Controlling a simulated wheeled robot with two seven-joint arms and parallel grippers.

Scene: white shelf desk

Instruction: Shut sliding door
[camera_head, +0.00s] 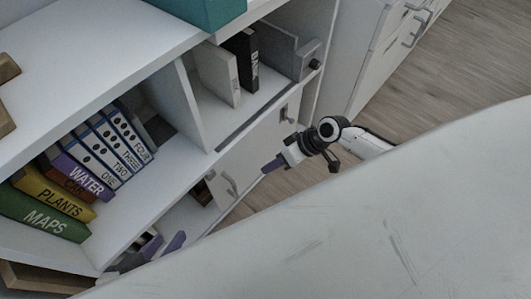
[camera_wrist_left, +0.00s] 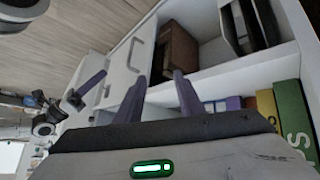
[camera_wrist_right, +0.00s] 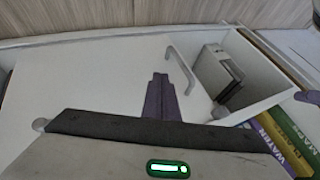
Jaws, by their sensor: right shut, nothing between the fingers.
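The white sliding door (camera_head: 252,152) covers the right part of the lower shelf opening. Its curved handle (camera_head: 229,183) is near its left edge; the handle also shows in the right wrist view (camera_wrist_right: 181,68). Left of the door the lower compartment is open. My right gripper (camera_head: 271,165) is shut and empty in front of the door; in the right wrist view its fingertips (camera_wrist_right: 160,77) are just left of the handle, and contact cannot be told. My left gripper (camera_head: 164,243) is open and empty in front of the open compartment; its spread fingers show in the left wrist view (camera_wrist_left: 160,90).
Binders (camera_head: 108,145) and coloured books (camera_head: 53,194) stand on the shelf above. A brown box (camera_wrist_left: 178,52) sits in the open compartment. Another handle (camera_head: 285,113) is further right. A large pale surface fills the head view's lower right. Wooden floor (camera_head: 455,65) shows at right.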

